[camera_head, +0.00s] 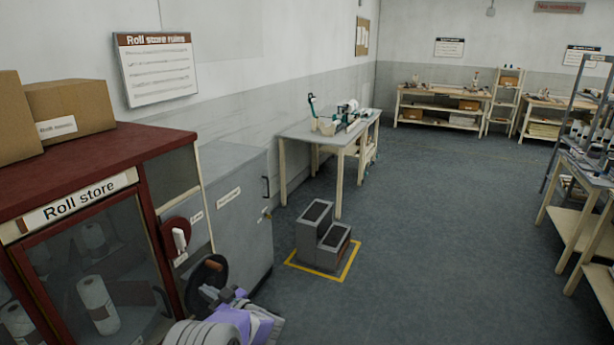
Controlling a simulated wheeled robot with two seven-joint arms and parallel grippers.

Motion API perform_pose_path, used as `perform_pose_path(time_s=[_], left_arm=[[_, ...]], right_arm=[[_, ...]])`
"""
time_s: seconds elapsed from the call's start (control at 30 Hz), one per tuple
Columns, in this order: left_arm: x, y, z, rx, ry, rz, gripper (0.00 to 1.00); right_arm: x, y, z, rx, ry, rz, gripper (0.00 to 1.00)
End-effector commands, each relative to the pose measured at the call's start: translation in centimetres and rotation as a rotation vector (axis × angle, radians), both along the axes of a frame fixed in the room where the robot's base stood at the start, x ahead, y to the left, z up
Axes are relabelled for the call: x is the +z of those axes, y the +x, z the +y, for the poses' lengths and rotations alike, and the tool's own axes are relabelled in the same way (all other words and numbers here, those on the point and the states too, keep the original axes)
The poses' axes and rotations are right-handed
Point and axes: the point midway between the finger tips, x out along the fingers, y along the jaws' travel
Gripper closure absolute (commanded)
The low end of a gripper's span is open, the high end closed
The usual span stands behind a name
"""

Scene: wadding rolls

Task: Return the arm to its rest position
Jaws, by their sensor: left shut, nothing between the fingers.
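My left arm comes in at the bottom of the view, with white and purple links. My left gripper (226,294) is small and dark at its end, shut and empty. In the picture it lies just beside a black handwheel (207,284) with a brown grip, on the front of the red Roll store cabinet; I cannot tell whether they touch. The cabinet (150,145) has a glass door (95,280) with white wadding rolls (97,304) behind it. My right gripper is not in view.
A grey cabinet (240,215) stands beside the Roll store. A grey step stool (323,238) stands inside a yellow floor outline. A workbench (325,130) is along the left wall, and shelving and tables (575,195) are at the right. The middle floor (430,230) is clear.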

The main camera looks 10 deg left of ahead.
Motion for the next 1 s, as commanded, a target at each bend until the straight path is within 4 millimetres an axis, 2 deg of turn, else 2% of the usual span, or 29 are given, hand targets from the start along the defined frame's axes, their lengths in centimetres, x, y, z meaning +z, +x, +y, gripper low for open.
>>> perform_pose_path(time_s=[0.07,0.17,0.2,0.27,0.3,0.37,0.4,0.47,0.5,0.63,0.7,0.8,0.9,1.0], left_arm=[[-3.8,0.2,-0.5,-0.105,-0.045,0.064,1.0],[-10.3,-0.2,-2.4,-0.289,-0.157,0.173,1.0],[-13.1,-0.8,-3.5,-0.363,-0.217,0.224,1.0],[-17.1,-2.3,-5.4,-0.463,-0.316,0.303,1.0],[-19.5,-3.6,-6.8,-0.524,-0.385,0.355,1.0],[-22.8,-6.0,-9.1,-0.605,-0.492,0.435,1.0],[-24.7,-7.9,-10.6,-0.652,-0.564,0.49,1.0],[-27.2,-11.0,-12.9,-0.717,-0.675,0.572,1.0],[-28.6,-13.2,-14.5,-0.756,-0.749,0.628,1.0],[-31.4,-21.0,-19.1,-0.854,-0.979,0.808,1.0],[-31.9,-24.9,-21.1,-0.891,-1.083,0.892,1.0],[-31.9,-29.2,-23.1,-0.928,-1.193,0.989,1.0],[-31.6,-31.8,-24.3,-0.95,-1.258,1.052,1.0],[-31.5,-33.0,-24.7,-0.958,-1.286,1.079,1.0]], right_arm=[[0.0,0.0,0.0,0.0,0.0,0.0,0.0],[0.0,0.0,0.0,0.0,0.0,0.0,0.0],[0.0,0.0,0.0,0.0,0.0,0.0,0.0],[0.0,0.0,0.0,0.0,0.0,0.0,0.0],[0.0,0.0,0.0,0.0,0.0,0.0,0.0],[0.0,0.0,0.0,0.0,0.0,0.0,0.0],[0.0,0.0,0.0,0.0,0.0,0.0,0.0],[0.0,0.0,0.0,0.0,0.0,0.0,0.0],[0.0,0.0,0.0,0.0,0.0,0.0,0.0],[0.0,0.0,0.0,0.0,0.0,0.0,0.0],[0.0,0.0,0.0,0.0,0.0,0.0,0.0],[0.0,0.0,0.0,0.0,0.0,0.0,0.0],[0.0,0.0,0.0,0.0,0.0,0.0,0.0],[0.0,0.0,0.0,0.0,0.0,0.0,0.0]])
